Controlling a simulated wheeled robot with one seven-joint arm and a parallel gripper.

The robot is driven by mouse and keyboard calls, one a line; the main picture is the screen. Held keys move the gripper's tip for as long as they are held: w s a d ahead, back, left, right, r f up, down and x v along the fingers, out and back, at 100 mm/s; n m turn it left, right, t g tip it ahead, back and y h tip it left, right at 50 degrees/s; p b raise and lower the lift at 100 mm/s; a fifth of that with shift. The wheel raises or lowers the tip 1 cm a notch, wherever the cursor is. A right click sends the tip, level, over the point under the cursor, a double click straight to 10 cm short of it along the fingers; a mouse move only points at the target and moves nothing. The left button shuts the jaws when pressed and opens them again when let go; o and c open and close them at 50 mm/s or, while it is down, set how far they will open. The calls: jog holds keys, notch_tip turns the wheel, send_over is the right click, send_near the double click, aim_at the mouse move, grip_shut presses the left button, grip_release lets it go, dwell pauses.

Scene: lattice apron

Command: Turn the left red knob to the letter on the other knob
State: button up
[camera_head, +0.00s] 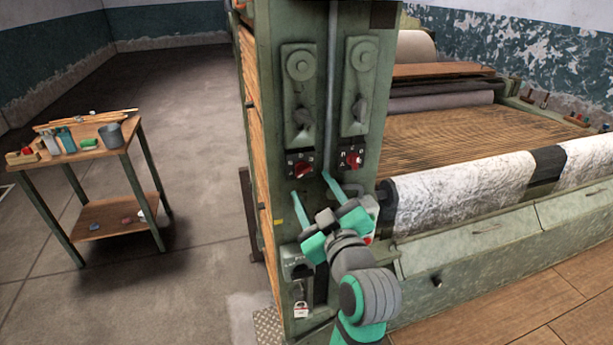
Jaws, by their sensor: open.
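The left red knob (304,171) sits on a small dark plate with white marks on the green machine column, seen in the head view. The other red knob (355,161) sits on a similar plate to its right. The letters on both plates are too small to read surely, and I cannot tell which mark either pointer faces. My gripper (311,185) is open and empty, with its two teal fingers spread just below the left knob in the picture. The fingers look apart from the knob, but the depth gap is hard to judge.
Grey levers (302,117) hang above each knob, and a vertical pipe (331,95) runs between the plates. A white-covered roller (460,193) is at the right. A small tool table (95,150) stands at the left beyond clear floor.

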aim_at(304, 171)
jog(key=shift+x, duration=3.1)
jog(key=c, duration=1.1)
